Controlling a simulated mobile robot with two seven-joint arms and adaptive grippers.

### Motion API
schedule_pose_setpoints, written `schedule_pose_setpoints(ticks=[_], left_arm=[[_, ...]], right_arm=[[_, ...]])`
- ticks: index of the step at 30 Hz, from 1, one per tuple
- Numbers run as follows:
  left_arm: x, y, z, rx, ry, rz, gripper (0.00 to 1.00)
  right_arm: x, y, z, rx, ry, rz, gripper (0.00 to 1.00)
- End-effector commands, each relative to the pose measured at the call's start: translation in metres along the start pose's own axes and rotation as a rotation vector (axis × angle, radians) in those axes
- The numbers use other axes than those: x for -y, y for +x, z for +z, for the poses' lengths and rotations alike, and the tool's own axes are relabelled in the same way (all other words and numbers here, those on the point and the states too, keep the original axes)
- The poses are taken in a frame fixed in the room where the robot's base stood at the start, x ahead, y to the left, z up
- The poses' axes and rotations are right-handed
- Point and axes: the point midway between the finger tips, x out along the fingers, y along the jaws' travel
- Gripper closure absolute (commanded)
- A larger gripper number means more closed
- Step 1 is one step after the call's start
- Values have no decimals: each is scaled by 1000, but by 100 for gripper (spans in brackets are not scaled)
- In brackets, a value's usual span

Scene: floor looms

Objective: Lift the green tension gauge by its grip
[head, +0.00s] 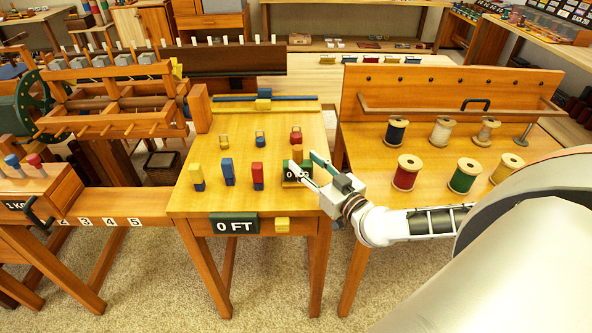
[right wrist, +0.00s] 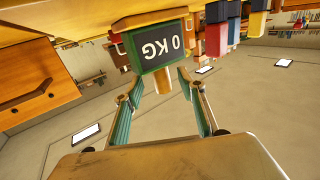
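The green tension gauge (head: 291,171) stands on the middle table near its right edge, its dark face partly covered by my right gripper. In the right wrist view the gauge (right wrist: 158,44) appears upside down, with a green frame and a dark face reading 0 KG. Its tan grip (right wrist: 163,83) sticks out toward my right gripper (right wrist: 163,100). The two fingers are spread wide, one on each side of the grip's line, with clear gaps. In the head view my right gripper (head: 309,167) reaches the gauge from the right. My left gripper is not in view.
Yellow, blue and red blocks (head: 228,172) stand left of the gauge. Thread spools (head: 406,172) stand on the right table beyond a gap. A wooden loom (head: 115,100) is at left.

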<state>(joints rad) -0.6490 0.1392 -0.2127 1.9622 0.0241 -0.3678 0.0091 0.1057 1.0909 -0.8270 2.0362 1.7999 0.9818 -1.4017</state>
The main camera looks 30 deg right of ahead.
Motion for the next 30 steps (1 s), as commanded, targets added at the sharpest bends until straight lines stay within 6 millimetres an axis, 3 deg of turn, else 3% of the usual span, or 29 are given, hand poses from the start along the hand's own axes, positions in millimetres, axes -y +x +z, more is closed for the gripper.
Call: schedule_pose_setpoints(ticks=[7, 16, 21, 30], left_arm=[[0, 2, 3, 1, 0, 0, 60], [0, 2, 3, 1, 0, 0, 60], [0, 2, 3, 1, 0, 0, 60], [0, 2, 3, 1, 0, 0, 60]], right_arm=[[1, 33, 0, -2, 1, 0, 60], [1, 38, 1, 1, 0, -1, 60], [1, 38, 1, 0, 0, -1, 100], [1, 38, -1, -2, 0, -1, 100]])
